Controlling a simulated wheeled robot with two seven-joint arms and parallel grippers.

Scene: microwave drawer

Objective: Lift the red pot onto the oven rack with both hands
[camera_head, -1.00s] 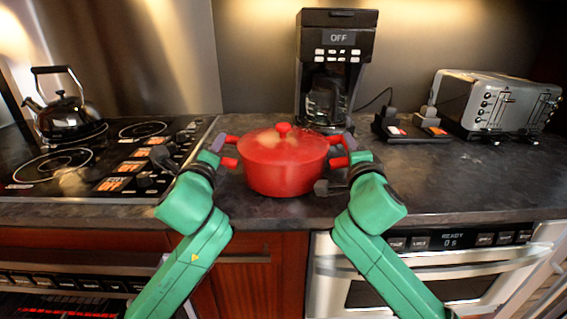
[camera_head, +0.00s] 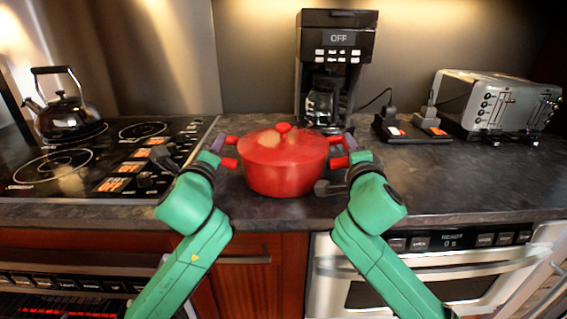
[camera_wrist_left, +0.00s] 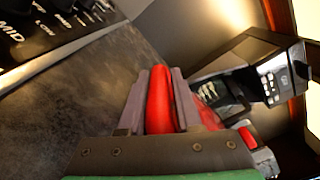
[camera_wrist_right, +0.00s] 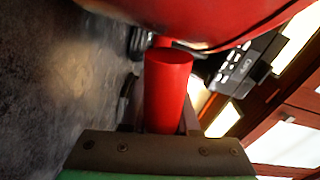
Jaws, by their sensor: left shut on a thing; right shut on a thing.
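The red pot (camera_head: 285,170), with its lid on, stands upright at the front edge of the dark counter between my arms. I cannot tell any gap under it. My left gripper (camera_head: 217,144) is shut on its left handle; in the left wrist view the red handle (camera_wrist_left: 160,100) lies between the fingers. My right gripper (camera_head: 348,144) is shut on its right handle; in the right wrist view that handle (camera_wrist_right: 168,92) fills the space between the fingers. The oven at the lower left (camera_head: 70,282) shows a reddish glowing interior; its rack is not clearly visible.
A stovetop (camera_head: 110,160) with a black kettle (camera_head: 70,118) is at left. A coffee maker (camera_head: 338,60) stands behind the pot and a toaster (camera_head: 495,103) at the right. A steel appliance (camera_head: 440,262) is below the counter.

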